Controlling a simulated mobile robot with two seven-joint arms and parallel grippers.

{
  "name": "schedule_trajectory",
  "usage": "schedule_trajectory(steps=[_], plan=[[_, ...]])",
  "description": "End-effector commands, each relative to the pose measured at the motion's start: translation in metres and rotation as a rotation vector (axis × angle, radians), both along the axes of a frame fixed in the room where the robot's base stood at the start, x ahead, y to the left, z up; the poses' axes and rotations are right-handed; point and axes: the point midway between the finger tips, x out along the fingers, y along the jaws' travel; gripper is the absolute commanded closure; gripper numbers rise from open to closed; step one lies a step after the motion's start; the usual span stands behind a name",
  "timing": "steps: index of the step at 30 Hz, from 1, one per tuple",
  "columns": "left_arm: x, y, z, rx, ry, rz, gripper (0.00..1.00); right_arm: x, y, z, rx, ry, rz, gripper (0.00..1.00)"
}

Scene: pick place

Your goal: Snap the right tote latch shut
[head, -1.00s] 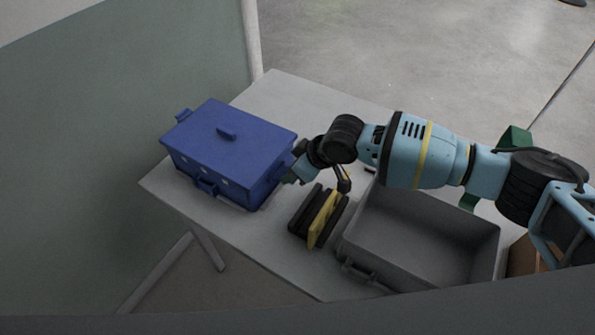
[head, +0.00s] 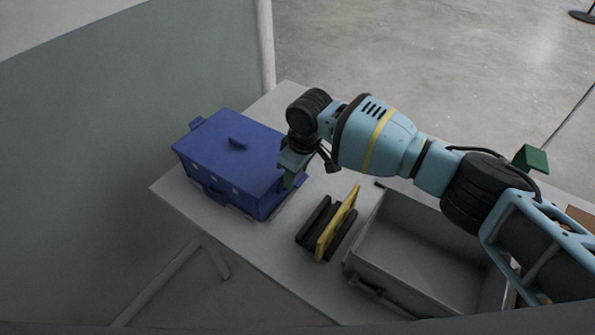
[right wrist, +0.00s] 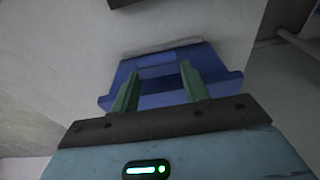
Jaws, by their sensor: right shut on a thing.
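The blue tote (head: 222,158) with its lid and knob stands on the left part of the table. My right gripper (head: 287,180) is at the tote's right side. The right wrist view shows its green fingers (right wrist: 159,92) shut on a blue part on that side, which I take to be the right latch (right wrist: 160,72). In the head view, the gripper and arm mostly hide this latch, so I cannot tell whether it is fastened. My left gripper is in neither view.
On the grey table (head: 265,245), dark blocks with a yellow plate (head: 336,224) sit between the tote and an open grey bin (head: 400,292). A green thing (head: 530,158) shows behind my right arm. A grey partition (head: 90,140) stands at the left.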

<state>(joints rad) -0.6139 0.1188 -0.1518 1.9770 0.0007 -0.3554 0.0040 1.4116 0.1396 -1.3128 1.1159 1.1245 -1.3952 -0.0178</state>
Motion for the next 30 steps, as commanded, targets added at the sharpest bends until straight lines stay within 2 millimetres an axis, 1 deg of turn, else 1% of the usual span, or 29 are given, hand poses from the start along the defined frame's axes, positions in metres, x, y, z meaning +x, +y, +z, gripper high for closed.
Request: schedule_trajectory(steps=[6, 7, 12, 19, 22, 26, 30], plan=[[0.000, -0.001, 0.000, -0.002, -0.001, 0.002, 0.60, 0.000, 0.000, -0.001, 0.000, 0.000, 0.002, 0.78], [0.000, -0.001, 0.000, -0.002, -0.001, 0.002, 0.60, 0.000, 0.000, -0.001, 0.000, 0.000, 0.002, 0.54], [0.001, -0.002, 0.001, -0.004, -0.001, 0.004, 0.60, 0.000, 0.000, -0.001, 0.001, -0.001, 0.001, 0.33], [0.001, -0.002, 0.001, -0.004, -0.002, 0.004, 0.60, 0.000, 0.000, 0.000, 0.001, -0.001, 0.001, 0.33], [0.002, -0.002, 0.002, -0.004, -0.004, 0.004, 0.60, 0.000, 0.000, 0.004, 0.002, -0.003, 0.001, 0.33], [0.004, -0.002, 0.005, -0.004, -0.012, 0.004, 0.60, -0.001, -0.003, 0.019, 0.002, -0.004, 0.001, 0.33], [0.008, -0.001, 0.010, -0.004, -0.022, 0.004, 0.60, -0.003, -0.005, 0.043, 0.003, -0.006, 0.000, 0.33]])
